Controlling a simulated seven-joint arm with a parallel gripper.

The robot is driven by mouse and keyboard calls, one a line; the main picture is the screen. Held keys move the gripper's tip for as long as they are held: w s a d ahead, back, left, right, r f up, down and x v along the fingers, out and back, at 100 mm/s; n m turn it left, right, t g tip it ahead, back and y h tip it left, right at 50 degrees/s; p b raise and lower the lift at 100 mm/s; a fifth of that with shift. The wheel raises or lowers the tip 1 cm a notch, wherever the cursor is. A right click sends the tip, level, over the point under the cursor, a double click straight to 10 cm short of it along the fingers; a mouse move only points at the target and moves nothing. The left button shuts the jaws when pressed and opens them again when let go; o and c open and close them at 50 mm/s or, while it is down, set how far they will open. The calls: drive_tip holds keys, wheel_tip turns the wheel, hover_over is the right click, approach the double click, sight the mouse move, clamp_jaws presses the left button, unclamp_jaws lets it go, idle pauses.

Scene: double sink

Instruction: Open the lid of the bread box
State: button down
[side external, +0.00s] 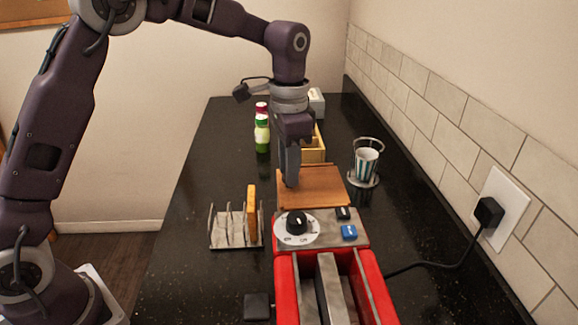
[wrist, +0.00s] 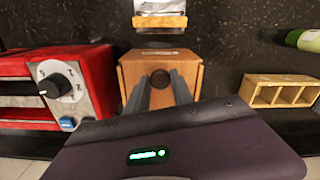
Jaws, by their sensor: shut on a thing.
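The bread box (side external: 318,183) is a brown wooden box behind the red toaster in the side view. In the wrist view the bread box (wrist: 188,70) shows its front face, with a dark round knob (wrist: 160,79) on it. The lid looks closed. My gripper (side external: 290,183) points down at the box's left edge in the side view. In the wrist view my gripper (wrist: 161,80) has one finger on each side of the knob and is shut on it. The fingers partly hide the front face.
A red toaster (side external: 285,290) stands close in front of the box. A rack (side external: 232,228) holding a bread slice (side external: 252,210) is at left. Behind are bottles (side external: 262,133) and a wooden organizer (side external: 314,150). A striped cup (side external: 367,163) stands right, near the tiled wall.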

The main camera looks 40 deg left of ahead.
sight(339, 182)
drive_tip(key=w+d, duration=0.3)
drive_tip(key=w, duration=0.1)
drive_tip(key=w+d, duration=0.3)
drive_tip(key=d, duration=0.1)
drive_tip(key=shift+w, duration=0.4)
drive_tip(key=shift+w+d, duration=0.45)
drive_tip(key=shift+d, duration=0.25)
drive_tip(key=c, duration=1.1)
unclamp_jaws()
drive_tip(key=shift+d, duration=0.1)
